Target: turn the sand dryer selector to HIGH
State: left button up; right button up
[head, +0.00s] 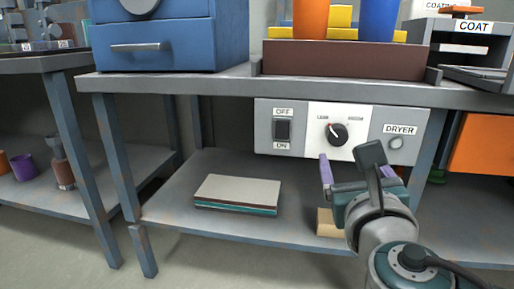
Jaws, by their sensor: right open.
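The sand dryer selector (338,135) is a round black knob on a white plate in the middle of the grey dryer panel (294,146), under the bench top. Its red pointer leans to the upper left, towards a small label on that side; another small label sits at the upper right. Both are too small to read surely. My right gripper (358,168) is open and empty, just below and a little right of the knob, apart from it in the picture. Its purple fingers stand to either side of a dark part of my wrist. My left gripper is out of view.
An OFF/ON rocker switch (283,130) is left of the knob; a round button (396,144) under the DRYER label is right. A stack of flat boards (237,194) and a wooden block (327,223) lie on the lower shelf (165,216). The bench edge (200,84) overhangs the panel.

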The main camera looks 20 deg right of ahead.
aim_at(339, 136)
jog(key=b+x, duration=0.3)
jog(key=x, duration=0.4)
jog(key=shift+w+d, duration=0.15)
jog(key=shift+w, duration=0.1)
jog(key=shift+w+d+r+b, duration=0.1)
jog(key=shift+w+d+b, duration=0.2)
jog(key=shift+w+b, duration=0.15)
grip_shut()
